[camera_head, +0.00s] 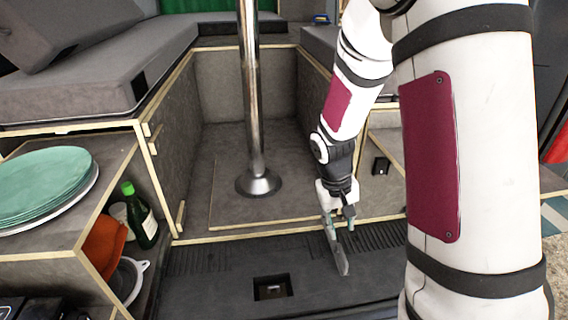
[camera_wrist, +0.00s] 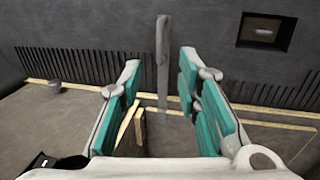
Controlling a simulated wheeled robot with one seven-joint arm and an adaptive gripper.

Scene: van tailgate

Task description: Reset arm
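My gripper (camera_head: 338,222) hangs low over the edge between the van's raised floor and the dark ribbed step. In the wrist view my gripper (camera_wrist: 160,60) has its two teal-padded fingers apart, with a clear gap between them. A narrow grey bar-like piece (camera_wrist: 162,55) shows in line with that gap, with space on both sides of it. The grey piece also shows in the head view (camera_head: 340,258), just below the fingers over the step. What it rests on cannot be told.
A chrome pole (camera_head: 252,100) stands left of my arm. Green plates (camera_head: 42,185) lie on the left counter, above a shelf with a green bottle (camera_head: 139,215) and an orange item (camera_head: 104,245). A recessed socket (camera_head: 272,287) is in the step. Grey cushions lie at upper left.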

